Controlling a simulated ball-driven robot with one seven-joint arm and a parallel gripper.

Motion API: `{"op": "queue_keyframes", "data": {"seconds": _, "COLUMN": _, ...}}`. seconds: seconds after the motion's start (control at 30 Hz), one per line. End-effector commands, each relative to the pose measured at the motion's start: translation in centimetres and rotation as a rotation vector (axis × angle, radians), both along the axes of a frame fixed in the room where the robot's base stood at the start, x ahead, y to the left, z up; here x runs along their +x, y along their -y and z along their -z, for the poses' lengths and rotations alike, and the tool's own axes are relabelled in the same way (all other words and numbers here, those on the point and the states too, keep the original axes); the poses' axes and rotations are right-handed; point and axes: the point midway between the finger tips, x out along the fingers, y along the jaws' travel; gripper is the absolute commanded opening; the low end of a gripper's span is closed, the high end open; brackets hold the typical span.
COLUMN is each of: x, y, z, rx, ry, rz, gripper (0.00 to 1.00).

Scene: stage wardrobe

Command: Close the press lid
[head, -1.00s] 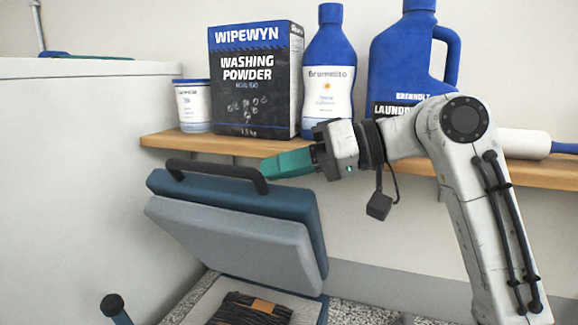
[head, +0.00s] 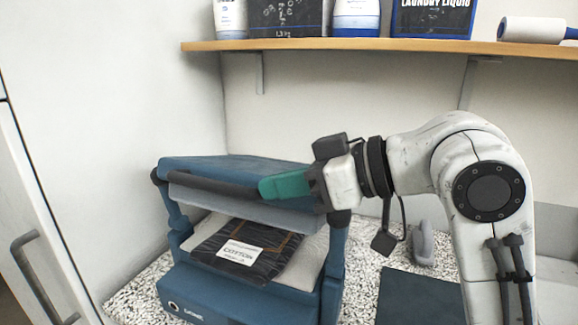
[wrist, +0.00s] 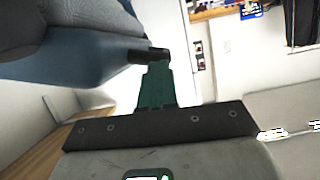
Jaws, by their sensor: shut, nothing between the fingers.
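The press stands at lower centre-left in the head view, with a blue body (head: 235,300). Its blue lid (head: 235,165), grey underneath, is tilted down low, with a gap between it and the pale bed (head: 307,265). A dark folded cloth (head: 275,262) with a white label lies on the bed. The dark lid handle (head: 210,188) runs along the lid's front. My gripper (head: 264,188) is shut and empty, its teal fingertips at the handle. In the wrist view the fingertips (wrist: 154,64) are close to the handle end (wrist: 140,55); whether they touch is unclear.
A wooden shelf (head: 400,45) with washing products runs above, along the wall. A dark flat panel (head: 415,297) and a grey item (head: 423,243) lie right of the press on the speckled counter (head: 130,290). A cabinet handle (head: 40,280) is at far left.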

Motion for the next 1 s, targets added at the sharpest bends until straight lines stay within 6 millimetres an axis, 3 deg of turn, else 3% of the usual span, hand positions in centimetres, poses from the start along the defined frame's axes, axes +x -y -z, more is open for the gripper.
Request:
{"op": "queue_keyframes", "data": {"seconds": 0.03, "x": -0.7, "y": -0.5, "z": 2.5, "rx": -0.009, "ry": 0.025, "rz": -0.007, "gripper": 0.0}}
{"op": "queue_keyframes", "data": {"seconds": 0.1, "x": -1.2, "y": -0.7, "z": 4.1, "rx": -0.018, "ry": 0.052, "rz": -0.007, "gripper": 0.0}}
{"op": "queue_keyframes", "data": {"seconds": 0.5, "x": -2.5, "y": -1.0, "z": 11.2, "rx": -0.022, "ry": 0.066, "rz": -0.005, "gripper": 0.0}}
{"op": "queue_keyframes", "data": {"seconds": 0.7, "x": -2.4, "y": -1.0, "z": 13.1, "rx": -0.022, "ry": 0.068, "rz": -0.003, "gripper": 0.0}}
{"op": "queue_keyframes", "data": {"seconds": 1.0, "x": -2.4, "y": -1.0, "z": 14.0, "rx": -0.027, "ry": 0.061, "rz": -0.004, "gripper": 0.0}}
